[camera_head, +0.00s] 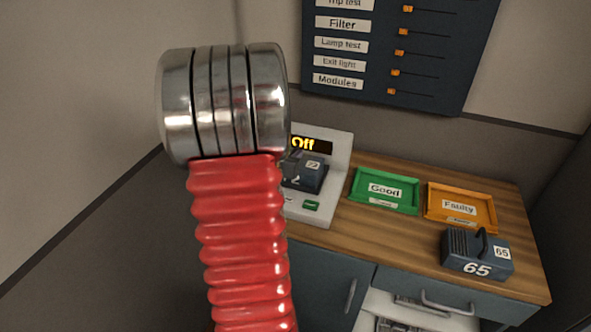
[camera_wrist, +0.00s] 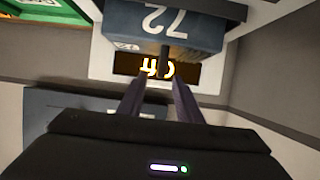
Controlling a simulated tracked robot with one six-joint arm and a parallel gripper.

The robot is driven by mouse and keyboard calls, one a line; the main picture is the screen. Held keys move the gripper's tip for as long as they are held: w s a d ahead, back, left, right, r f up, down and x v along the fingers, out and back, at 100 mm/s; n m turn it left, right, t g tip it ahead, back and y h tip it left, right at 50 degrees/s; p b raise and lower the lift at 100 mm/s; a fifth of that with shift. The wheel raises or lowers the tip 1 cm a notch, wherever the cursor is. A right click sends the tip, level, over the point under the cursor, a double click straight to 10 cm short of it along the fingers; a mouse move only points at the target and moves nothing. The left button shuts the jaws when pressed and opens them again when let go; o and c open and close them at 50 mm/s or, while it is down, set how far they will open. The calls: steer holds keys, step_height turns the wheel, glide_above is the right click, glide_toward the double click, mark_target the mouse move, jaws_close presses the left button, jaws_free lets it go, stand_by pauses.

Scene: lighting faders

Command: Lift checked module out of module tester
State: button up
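The module tester (camera_head: 326,195) is a white unit at the back left of the counter, and its display reads "Off". A dark blue-grey module (camera_head: 309,175) sits in it. In the wrist view this module (camera_wrist: 165,25) appears upside down, bears the number 72, and has a dark upright handle (camera_wrist: 164,60). My gripper (camera_wrist: 160,84) is open, with its two fingers apart and the handle in line with the gap between them. In the head view my red arm and its metal joint hide most of the gripper and part of the tester.
A green "Good" tray (camera_head: 385,207) and an orange "Faulty" tray (camera_head: 460,220) stand empty right of the tester. Another module (camera_head: 476,254), numbered 65, sits at the counter's front right. A dark wall panel (camera_head: 430,85) with labelled sliders hangs behind.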

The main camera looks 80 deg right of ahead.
mark_target(298, 149)
steer(key=shift+x, duration=1.7)
steer(key=shift+d, duration=0.1)
steer(key=shift+x, duration=2.5)
steer(key=shift+f, duration=0.2)
steer(key=shift+c, duration=0.6)
jaws_close()
steer(key=shift+w+r, duration=0.1)
